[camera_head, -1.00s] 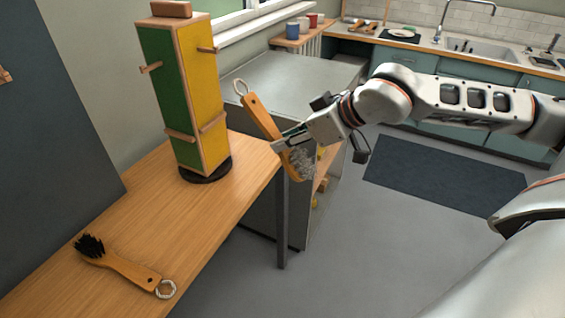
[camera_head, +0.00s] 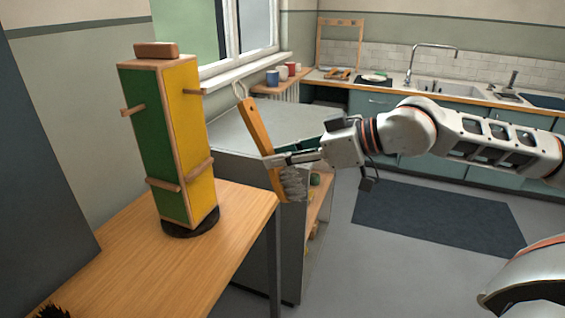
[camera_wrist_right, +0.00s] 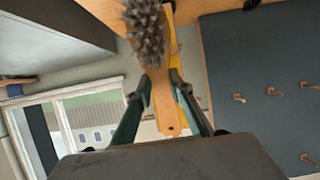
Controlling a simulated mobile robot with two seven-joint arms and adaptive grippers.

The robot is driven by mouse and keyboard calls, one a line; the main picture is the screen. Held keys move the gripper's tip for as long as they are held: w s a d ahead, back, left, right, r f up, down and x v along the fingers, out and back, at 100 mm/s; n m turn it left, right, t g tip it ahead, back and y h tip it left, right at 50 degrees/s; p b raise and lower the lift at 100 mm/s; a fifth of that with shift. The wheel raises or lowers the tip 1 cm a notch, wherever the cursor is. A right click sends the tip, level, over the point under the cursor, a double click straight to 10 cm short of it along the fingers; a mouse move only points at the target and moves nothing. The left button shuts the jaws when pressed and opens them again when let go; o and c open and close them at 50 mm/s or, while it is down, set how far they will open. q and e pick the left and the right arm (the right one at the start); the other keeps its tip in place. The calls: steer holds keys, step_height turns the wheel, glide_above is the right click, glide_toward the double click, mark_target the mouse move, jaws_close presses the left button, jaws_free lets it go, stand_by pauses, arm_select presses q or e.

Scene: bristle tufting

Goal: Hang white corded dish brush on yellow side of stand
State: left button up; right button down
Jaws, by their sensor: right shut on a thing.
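The dish brush (camera_head: 255,130) has an orange-brown wooden handle, grey bristles and a white cord loop (camera_head: 239,90) at its top end. My right gripper (camera_head: 277,160) is shut on it near the bristle end, and it hangs in the air tilted, loop up. In the wrist view the brush (camera_wrist_right: 168,110) lies between the fingers. The stand (camera_head: 168,140) is upright on a black round base, with a green side and a yellow side (camera_head: 187,125) facing right. My left gripper is out of view.
The stand is on a wooden table (camera_head: 235,215). The black bristles of another brush (camera_head: 50,312) show at the bottom left edge. A grey-topped cabinet (camera_head: 225,128) is behind the held brush. A dark board with pegs (camera_wrist_right: 260,70) shows in the wrist view.

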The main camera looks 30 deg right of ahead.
mark_target(263, 156)
steer(key=shift+w+a+f+b, duration=0.35)
steer(key=shift+f+b, duration=0.2)
steer(key=shift+b, duration=0.1)
steer(key=shift+w+a, duration=0.1)
steer(key=shift+w, duration=0.15)
steer(key=shift+w+a+b, duration=0.2)
steer(key=shift+b, duration=0.35)
steer(key=shift+w+a+f+b, duration=0.1)
steer(key=shift+w+a+b, duration=0.25)
steer(key=shift+b, duration=0.25)
steer(key=shift+w+a+r, duration=0.2)
steer(key=shift+w+a, duration=0.05)
steer(key=shift+w, duration=0.2)
steer(key=shift+w+a, duration=0.15)
steer(key=shift+w, duration=0.05)
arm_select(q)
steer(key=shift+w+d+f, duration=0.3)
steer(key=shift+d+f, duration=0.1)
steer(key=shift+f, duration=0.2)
arm_select(e)
steer(key=shift+r+x, duration=0.2)
steer(key=shift+x, duration=0.6)
steer(key=shift+r+x, duration=0.15)
steer(key=shift+x, duration=0.7)
steer(key=shift+r+x, duration=0.2)
steer(key=shift+x, duration=0.6)
